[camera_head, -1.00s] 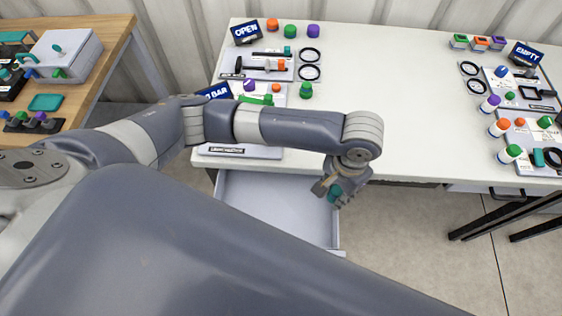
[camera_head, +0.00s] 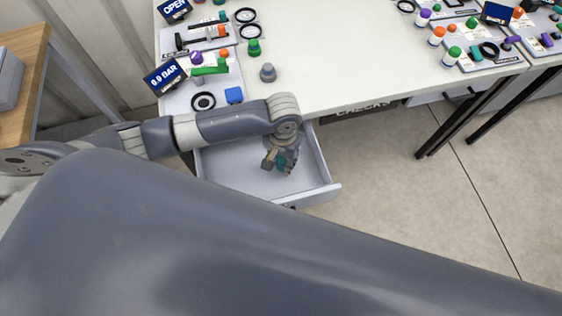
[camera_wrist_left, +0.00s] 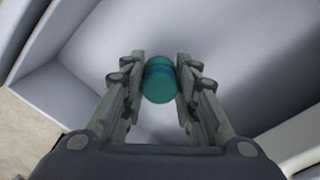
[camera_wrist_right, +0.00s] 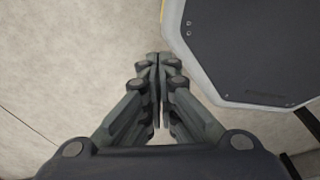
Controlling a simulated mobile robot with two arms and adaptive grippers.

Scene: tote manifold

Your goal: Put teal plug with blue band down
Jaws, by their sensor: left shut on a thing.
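The teal plug with blue band (camera_wrist_left: 159,80) is between the fingers of my left gripper (camera_wrist_left: 160,75), which is shut on it. I cannot tell whether the plug touches the drawer floor. My right gripper (camera_wrist_right: 160,95) has its fingertips together and is empty, away from the table.
The white table (camera_head: 340,60) stands behind the drawer. A grey plug (camera_head: 268,72), a green plug (camera_head: 254,48) and a blue block (camera_head: 234,95) are near its left part. Boards with several small parts stand at the right. The drawer looks empty.

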